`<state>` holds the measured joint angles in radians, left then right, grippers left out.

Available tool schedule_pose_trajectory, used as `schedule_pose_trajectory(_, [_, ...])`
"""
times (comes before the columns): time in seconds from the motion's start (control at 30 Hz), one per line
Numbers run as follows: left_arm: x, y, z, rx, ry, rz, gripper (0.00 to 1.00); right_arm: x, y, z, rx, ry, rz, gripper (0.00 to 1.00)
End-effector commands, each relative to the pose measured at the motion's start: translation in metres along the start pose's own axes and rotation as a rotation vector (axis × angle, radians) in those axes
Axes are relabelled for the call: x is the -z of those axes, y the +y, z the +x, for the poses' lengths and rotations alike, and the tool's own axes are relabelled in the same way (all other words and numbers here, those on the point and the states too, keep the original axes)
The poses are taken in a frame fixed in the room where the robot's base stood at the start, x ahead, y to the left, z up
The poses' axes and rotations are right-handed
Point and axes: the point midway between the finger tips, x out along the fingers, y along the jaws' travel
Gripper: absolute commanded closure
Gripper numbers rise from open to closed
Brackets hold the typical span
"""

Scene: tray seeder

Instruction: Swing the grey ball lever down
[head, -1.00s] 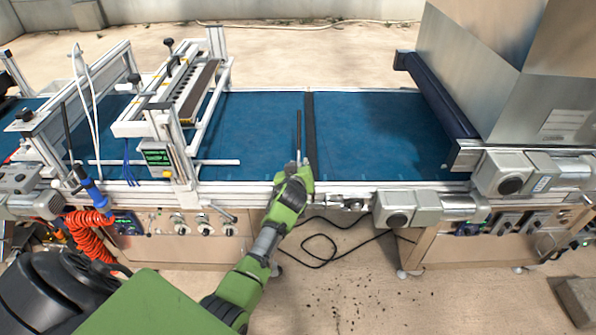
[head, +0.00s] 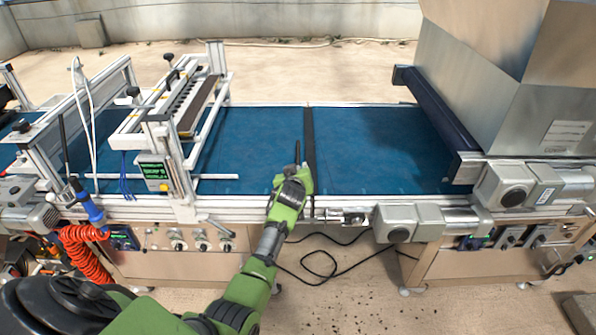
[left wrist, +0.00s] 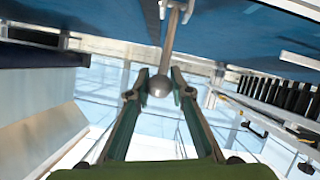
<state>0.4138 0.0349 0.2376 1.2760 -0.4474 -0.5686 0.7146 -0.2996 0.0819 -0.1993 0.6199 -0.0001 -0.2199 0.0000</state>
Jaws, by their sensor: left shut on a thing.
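The grey ball (left wrist: 158,87) of the lever shows in the left wrist view at the end of a thin metal rod (left wrist: 171,40), which joins a bracket at the top of the picture. My left gripper (left wrist: 160,78) has one finger on each side of the ball and is shut on it. In the head view my left gripper (head: 297,172) is at the conveyor's front rail, near the dark seam across the blue belt. The ball cannot be made out there; the gripper hides it. My right gripper is not in view.
The blue belt (head: 260,140) is bare around the gripper. A white-framed seeder unit (head: 160,115) stands to the left, and a large metal hopper (head: 490,90) to the right. Motor housings (head: 408,220) stick out from the front rail. A red coiled hose (head: 85,250) hangs at left.

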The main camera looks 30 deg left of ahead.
Motion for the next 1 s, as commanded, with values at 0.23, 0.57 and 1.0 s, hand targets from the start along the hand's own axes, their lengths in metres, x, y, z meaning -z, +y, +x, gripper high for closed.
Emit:
schedule_pose_trajectory(0.23, [0.004, 0.002, 0.0, -0.004, 0.009, -0.001, 1.0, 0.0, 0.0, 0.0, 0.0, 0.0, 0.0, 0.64])
schedule_pose_trajectory(0.57, [0.002, 0.001, 0.0, -0.002, 0.004, 0.0, 0.62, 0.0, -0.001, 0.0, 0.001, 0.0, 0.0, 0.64])
schedule_pose_trajectory(1.0, [0.0, 0.001, -0.023, -0.002, 0.002, -0.001, 0.62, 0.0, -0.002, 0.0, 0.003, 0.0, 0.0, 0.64])
